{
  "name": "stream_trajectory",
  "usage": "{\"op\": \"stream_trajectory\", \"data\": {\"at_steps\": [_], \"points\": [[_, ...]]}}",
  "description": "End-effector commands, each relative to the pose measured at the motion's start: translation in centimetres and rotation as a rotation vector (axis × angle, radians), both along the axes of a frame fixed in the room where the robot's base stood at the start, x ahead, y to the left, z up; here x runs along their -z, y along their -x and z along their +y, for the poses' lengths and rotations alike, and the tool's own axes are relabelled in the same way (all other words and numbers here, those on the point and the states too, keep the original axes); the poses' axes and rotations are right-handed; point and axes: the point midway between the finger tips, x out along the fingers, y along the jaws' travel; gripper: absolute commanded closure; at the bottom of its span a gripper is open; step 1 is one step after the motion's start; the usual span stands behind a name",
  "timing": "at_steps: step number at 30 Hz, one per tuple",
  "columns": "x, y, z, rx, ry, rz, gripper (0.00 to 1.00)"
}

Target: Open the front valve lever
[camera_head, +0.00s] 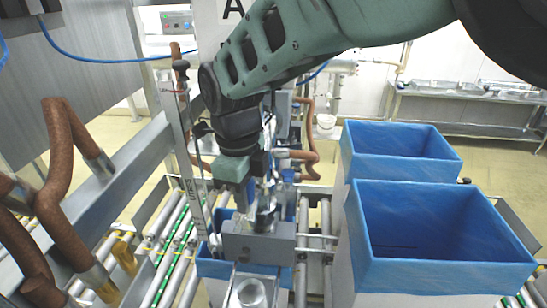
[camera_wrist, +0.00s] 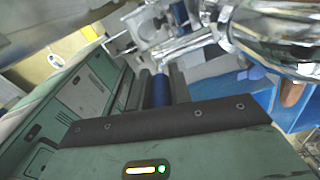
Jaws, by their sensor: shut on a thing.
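My gripper (camera_wrist: 161,80) shows in the wrist view with its two dark fingers closed on a blue lever handle (camera_wrist: 160,93). The handle lies between the fingers, and metal pipe fittings of the valve (camera_wrist: 185,44) show just beyond it. In the head view my gripper (camera_head: 245,172) is at the middle, beside the metal filling equipment. The fingertips and the gripped handle are mostly hidden there by my wrist and the fittings. The lever's exact angle cannot be told.
Two blue-lined boxes (camera_head: 366,222) stand at the right. Another blue-lined box (camera_head: 213,268) sits below the metal filling block (camera_head: 258,243). Roller conveyors (camera_head: 172,250) run underneath. Brown insulated pipes (camera_head: 57,190) and a steel frame stand at the left. A steel bench (camera_head: 470,100) is behind.

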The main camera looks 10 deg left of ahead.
Motion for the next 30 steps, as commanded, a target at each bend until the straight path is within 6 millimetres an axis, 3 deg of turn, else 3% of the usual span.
{"op": "stream_trajectory", "data": {"at_steps": [2,3,4,5,16,30], "points": [[-0.8,-0.5,0.3,0.002,-0.017,-0.017,1.0],[-0.8,-0.5,0.3,0.002,-0.017,-0.017,0.69],[-0.7,-0.5,0.3,0.002,-0.016,-0.015,0.6],[-0.7,-0.4,0.3,0.002,-0.015,-0.014,0.59],[-0.8,-0.3,0.3,0.0,-0.011,-0.009,0.59],[-7.4,-0.6,0.4,0.001,-0.013,-0.01,0.59]]}}
